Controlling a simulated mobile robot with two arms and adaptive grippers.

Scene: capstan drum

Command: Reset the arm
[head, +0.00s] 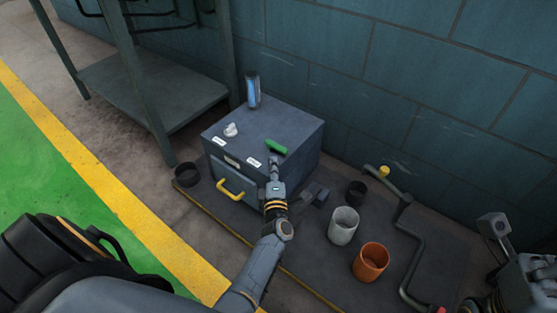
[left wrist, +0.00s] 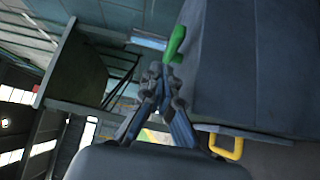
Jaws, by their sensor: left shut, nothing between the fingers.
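My left gripper (head: 275,161) is shut and empty at the front top edge of the grey cabinet (head: 303,142). Its fingertips lie just in front of a green object (head: 276,146) on the cabinet top; I cannot tell whether they touch. In the left wrist view the fingers (left wrist: 162,75) meet just below the same green object (left wrist: 175,43). The cabinet's drawer with a yellow handle (head: 231,191) appears closed. My right gripper (head: 492,228) shows only partly at the right edge; its fingers are unclear.
A blue canister (head: 253,92) and a small white object (head: 231,130) are on the cabinet. A bent crank (head: 413,245) lies right; a metal shelf (head: 152,88) stands left.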

